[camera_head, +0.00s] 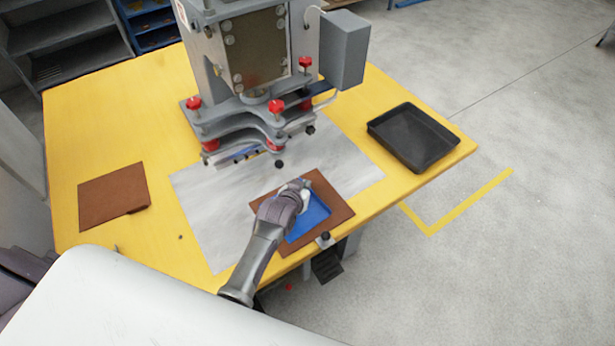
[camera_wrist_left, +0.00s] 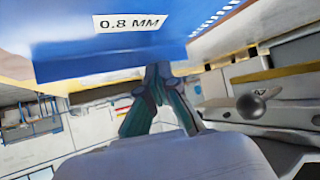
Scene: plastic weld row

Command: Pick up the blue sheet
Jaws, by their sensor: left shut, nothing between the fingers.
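The blue sheet (camera_head: 310,218) lies on a brown board (camera_head: 337,200) near the front edge of the yellow table. My left gripper (camera_head: 303,190) is over the blue sheet and hides its upper left part. In the left wrist view, a blue surface labelled "0.8 MM" (camera_wrist_left: 75,48) fills the top. There the fingertips of my left gripper (camera_wrist_left: 158,70) meet at its lower edge, with nothing seen between them. I cannot tell whether they touch the sheet. My right gripper is not in view.
A grey press (camera_head: 262,118) with red knobs stands behind the sheet on a grey mat (camera_head: 210,215). A black tray (camera_head: 413,137) is at the right of the yellow table (camera_head: 90,110). Another brown board (camera_head: 112,190) lies at the left. A dark pedal-like part (camera_head: 327,266) is below the front edge.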

